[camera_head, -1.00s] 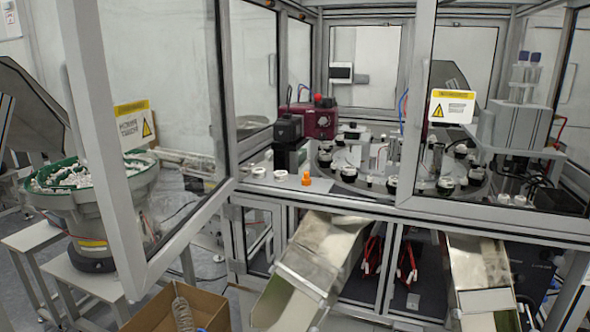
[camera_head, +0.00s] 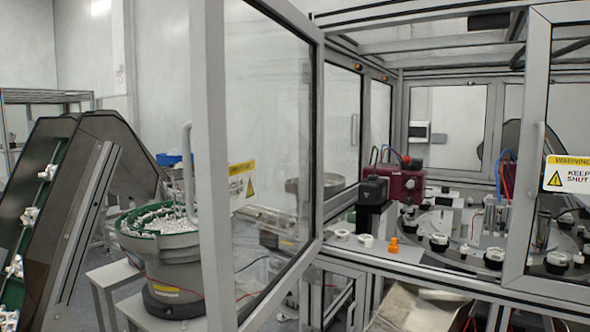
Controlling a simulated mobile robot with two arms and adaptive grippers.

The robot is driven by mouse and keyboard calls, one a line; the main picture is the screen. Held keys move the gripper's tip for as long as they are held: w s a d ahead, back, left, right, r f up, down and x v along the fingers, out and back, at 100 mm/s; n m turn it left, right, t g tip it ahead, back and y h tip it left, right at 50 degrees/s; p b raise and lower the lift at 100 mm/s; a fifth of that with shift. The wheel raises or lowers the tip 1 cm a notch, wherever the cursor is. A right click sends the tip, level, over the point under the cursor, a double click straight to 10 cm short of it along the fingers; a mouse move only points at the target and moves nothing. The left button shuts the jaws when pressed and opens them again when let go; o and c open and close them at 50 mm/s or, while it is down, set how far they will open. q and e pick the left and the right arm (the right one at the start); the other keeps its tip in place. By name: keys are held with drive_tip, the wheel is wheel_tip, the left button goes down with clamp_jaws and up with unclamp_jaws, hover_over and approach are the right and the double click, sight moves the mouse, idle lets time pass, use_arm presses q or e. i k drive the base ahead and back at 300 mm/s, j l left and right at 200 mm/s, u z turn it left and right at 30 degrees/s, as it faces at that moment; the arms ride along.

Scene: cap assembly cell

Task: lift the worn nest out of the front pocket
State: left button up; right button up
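The round indexing table (camera_head: 470,262) stands inside the cell behind the open door. Several dark nests with white parts sit around its rim, such as one nest at the front left (camera_head: 438,242) and another nest (camera_head: 494,258) to its right. I cannot tell which nest is the worn one, and the pockets under them are hidden. On the bench left of the table are two white ring-like parts (camera_head: 366,240) and a small orange part (camera_head: 393,246). Neither of my grippers is in view.
The open glass door (camera_head: 262,150) juts out in front of the cell. A bowl feeder (camera_head: 165,262) with white parts and an inclined conveyor (camera_head: 75,205) stand at the left. A second door with a warning label (camera_head: 568,173) covers the right. A metal chute (camera_head: 420,308) lies below the bench.

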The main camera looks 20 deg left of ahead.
sight(495, 255)
drive_tip(key=i+j+z, duration=0.15)
drive_tip(key=j+z, duration=0.15)
drive_tip(key=j, duration=0.75)
drive_tip(key=j+z, duration=0.25)
drive_tip(key=j, duration=0.75)
drive_tip(key=l+u, duration=0.25)
drive_tip(key=l, duration=0.45)
drive_tip(key=l+u, duration=0.25)
drive_tip(key=l, duration=0.5)
drive_tip(key=k, duration=0.05)
